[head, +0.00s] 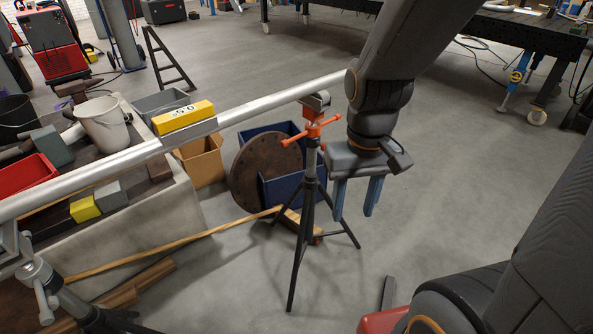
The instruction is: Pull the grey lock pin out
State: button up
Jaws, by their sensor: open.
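My gripper (356,198) hangs at the right of the centre, its two blue fingers pointing down, apart and empty. It is beside and to the right of a black tripod stand (310,165) with an orange handle (318,126). I cannot surely make out the grey lock pin. A second stand at the lower left has a grey T-shaped handle (44,300); I cannot tell if this is the pin.
Blue bins (270,133), a rusty disc (250,180) and wooden strips (190,233) are on the floor behind the tripod.

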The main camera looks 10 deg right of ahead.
aim_at(53, 301)
jog(key=u, duration=2)
